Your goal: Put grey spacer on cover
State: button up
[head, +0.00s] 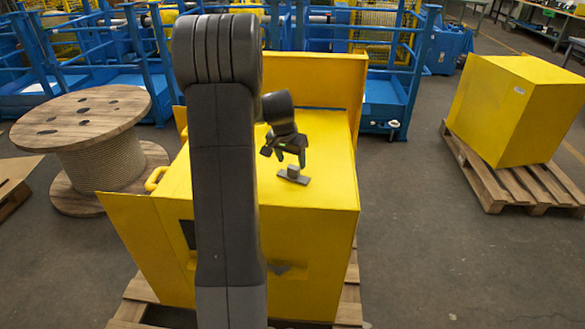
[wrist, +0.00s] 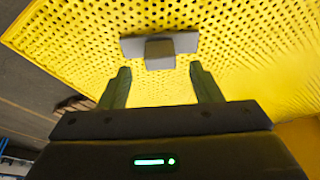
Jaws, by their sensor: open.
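The yellow box's top (head: 325,190) is the cover-like surface below my gripper; in the wrist view it shows as a perforated yellow sheet (wrist: 80,35). On it rests a small grey piece, the likely spacer (head: 293,173): a block on a wider flat grey bar (head: 300,181). The wrist view shows the block (wrist: 160,53) in front of the bar (wrist: 185,42). I cannot tell whether block and bar are one part. My gripper (head: 291,160) is open and empty just above the block. In the wrist view, its fingertips (wrist: 160,70) stand apart on either side, short of the block.
A raised yellow panel (head: 315,80) stands along the back of the box. A wooden cable reel (head: 85,120) is on the left. Another yellow box (head: 515,110) sits on a pallet at the right. Blue railings fill the back. The floor between the boxes is clear.

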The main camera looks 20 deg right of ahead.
jog(key=v, duration=0.7)
jog(key=shift+f, duration=0.1)
